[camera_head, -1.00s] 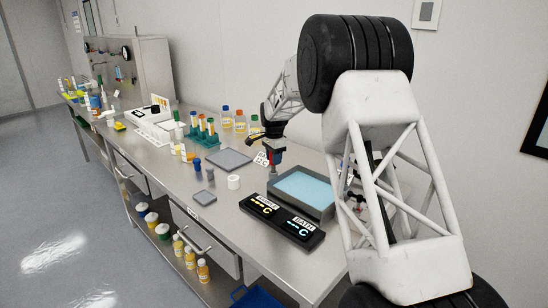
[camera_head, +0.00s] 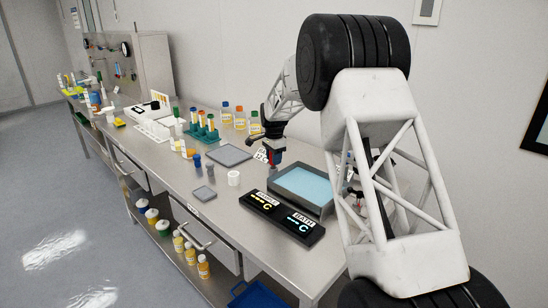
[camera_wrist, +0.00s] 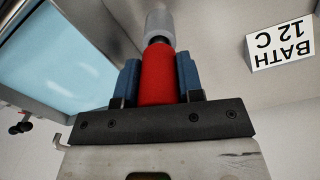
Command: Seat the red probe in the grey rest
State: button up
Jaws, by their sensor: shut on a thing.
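My gripper (camera_head: 274,160) is shut on the red probe, whose red body (camera_wrist: 158,75) stands between the two blue fingers in the wrist view. A dark neck and a pale grey cylindrical end (camera_wrist: 160,25) show beyond the red body. In the head view the red probe (camera_head: 278,157) is a small patch at the fingers, held above the bench beside the bath's back left corner. I cannot tell for sure which thing is the grey rest; a small grey square block (camera_head: 203,195) and a grey cylinder (camera_head: 210,170) stand on the bench left of the gripper.
The blue water bath (camera_head: 302,186) is just right of the gripper, with a black display panel (camera_head: 282,218) before it. A BATH 12 C card (camera_wrist: 281,43) stands close by. A white cup (camera_head: 233,178), grey tray (camera_head: 229,154) and tube rack (camera_head: 202,133) are to the left.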

jog(key=shift+f, duration=0.3)
jog(key=o, duration=1)
jog(key=shift+r, duration=3.85)
